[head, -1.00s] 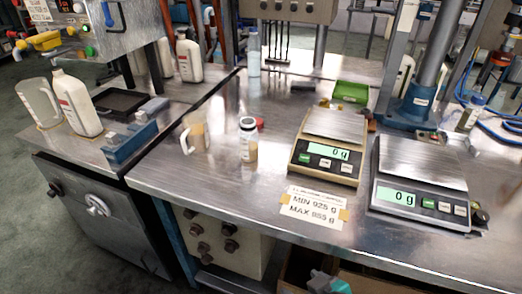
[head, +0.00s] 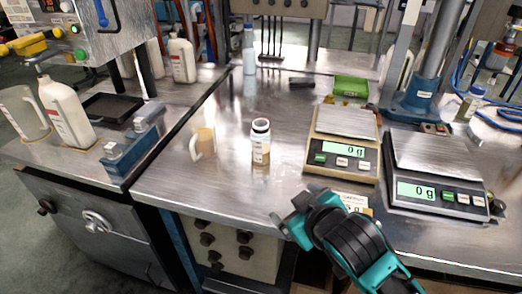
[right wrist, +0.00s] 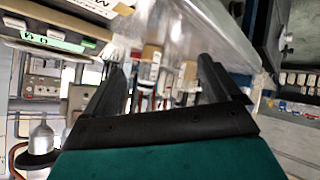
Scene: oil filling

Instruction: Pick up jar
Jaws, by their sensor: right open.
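A small white jar (head: 260,141) with a dark-rimmed open top and a tan label stands upright on the steel table in the head view, left of the scales. My right gripper (head: 291,208) is at the table's front edge, below and slightly right of the jar, apart from it. In the right wrist view its two dark fingers are spread with nothing between them (right wrist: 162,68). I cannot make out the jar in that view. My left gripper is not in view.
Two scales, a beige one (head: 338,174) and a grey one (head: 437,207), stand to the right. A white bottle (head: 249,52) stands behind. The table in front of the jar is clear.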

